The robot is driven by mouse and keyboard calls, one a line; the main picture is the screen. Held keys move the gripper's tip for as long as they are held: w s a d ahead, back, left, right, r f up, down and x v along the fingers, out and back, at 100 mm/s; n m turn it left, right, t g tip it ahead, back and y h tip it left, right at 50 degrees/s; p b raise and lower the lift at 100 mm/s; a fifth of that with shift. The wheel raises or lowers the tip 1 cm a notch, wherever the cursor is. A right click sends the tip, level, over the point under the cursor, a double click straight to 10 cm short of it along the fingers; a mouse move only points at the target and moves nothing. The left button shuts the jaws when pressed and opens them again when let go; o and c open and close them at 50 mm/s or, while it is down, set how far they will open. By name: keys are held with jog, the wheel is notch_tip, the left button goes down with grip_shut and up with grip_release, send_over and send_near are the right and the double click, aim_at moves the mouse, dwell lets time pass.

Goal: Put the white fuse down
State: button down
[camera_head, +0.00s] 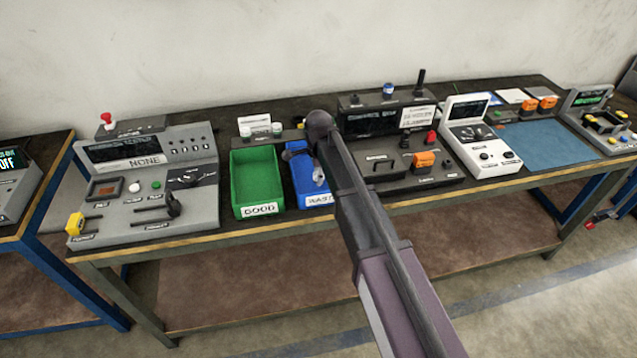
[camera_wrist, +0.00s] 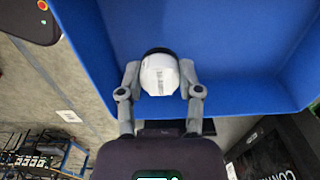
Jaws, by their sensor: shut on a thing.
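The white fuse (camera_wrist: 160,76) is between the fingers of my gripper (camera_wrist: 159,80) in the wrist view. It looks like a white cylinder with a dark end cap. My gripper is shut on it. Behind and around it in that view is the inside of the blue bin (camera_wrist: 235,35). In the head view my gripper (camera_head: 308,166) is over the blue bin (camera_head: 319,201), which is partly hidden by my arm. The fuse is not clearly seen in the head view. I cannot tell the gap between fuse and bin floor.
A green bin (camera_head: 256,184) labelled GOOD stands left of the blue one. A grey tester (camera_head: 150,185) reading NONE is further left. A dark console (camera_head: 385,122) and a white meter (camera_head: 478,140) stand to the right. A blue mat (camera_head: 540,145) lies clear on the bench.

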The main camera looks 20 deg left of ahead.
jog(key=shift+f+b, duration=0.8)
jog(key=shift+f, duration=0.35)
jog(key=shift+f, duration=0.2)
jog(key=shift+c, duration=1.3)
grip_release()
jog(key=shift+r, duration=0.2)
notch_tip(320, 180, up, 12)
jog(key=p, duration=1.2)
